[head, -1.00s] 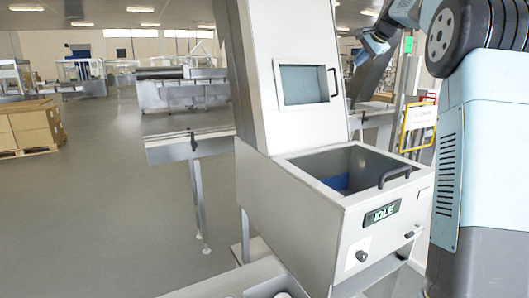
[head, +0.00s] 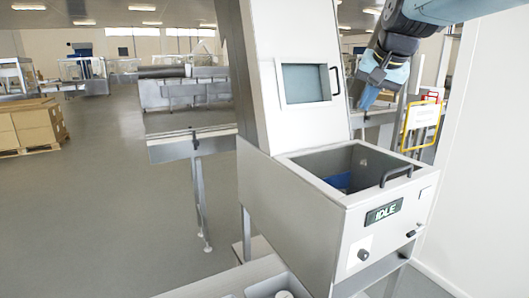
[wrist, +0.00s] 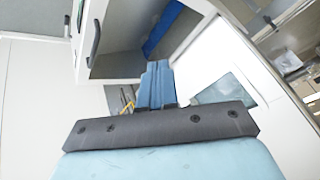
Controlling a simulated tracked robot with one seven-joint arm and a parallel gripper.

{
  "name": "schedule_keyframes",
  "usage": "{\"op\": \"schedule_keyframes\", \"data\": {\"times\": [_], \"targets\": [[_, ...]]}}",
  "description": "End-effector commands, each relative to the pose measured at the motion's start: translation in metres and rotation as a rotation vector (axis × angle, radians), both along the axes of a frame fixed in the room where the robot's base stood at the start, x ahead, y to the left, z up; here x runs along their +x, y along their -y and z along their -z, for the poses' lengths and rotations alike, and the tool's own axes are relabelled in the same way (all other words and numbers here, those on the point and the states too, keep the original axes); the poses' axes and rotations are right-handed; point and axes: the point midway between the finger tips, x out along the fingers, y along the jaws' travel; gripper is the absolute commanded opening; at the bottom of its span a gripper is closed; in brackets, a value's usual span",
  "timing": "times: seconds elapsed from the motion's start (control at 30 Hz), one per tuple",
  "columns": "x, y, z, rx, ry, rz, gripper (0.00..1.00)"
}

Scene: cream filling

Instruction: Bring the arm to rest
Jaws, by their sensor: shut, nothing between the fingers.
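My gripper (head: 366,99) hangs from my arm at the upper right of the head view, pointing down. It is beside the upper right of the filling machine (head: 260,200), above and behind the open hopper's right side, and touches nothing that I can see. Its blue fingers are together and empty. In the wrist view the shut fingers (wrist: 156,85) show in the middle, with part of the machine's open hopper (wrist: 140,40) beyond them. The machine's display (head: 382,212) reads IDLE. A blue thing lies inside the hopper, mostly hidden by its wall.
The hopper has a dark handle (head: 397,174) on its rim. A yellow-framed sign (head: 421,127) stands behind at the right, near a pale wall (head: 490,150). A steel conveyor (head: 190,145) is at the left, with boxes on a pallet (head: 30,125) farther left. The grey floor between is clear.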

Motion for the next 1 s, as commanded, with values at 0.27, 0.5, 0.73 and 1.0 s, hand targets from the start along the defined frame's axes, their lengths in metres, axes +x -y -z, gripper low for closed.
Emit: {"op": "schedule_keyframes", "data": {"times": [0.27, 0.5, 0.73, 1.0], "targets": [[-0.101, -0.007, 0.066, -0.135, -0.04, -0.145, 0.0], [-0.171, -0.006, 0.127, -0.232, -0.071, -0.263, 0.0], [-0.199, -0.005, 0.156, -0.274, -0.085, -0.317, 0.0], [-0.201, -0.005, 0.158, -0.277, -0.087, -0.321, 0.0]]}}
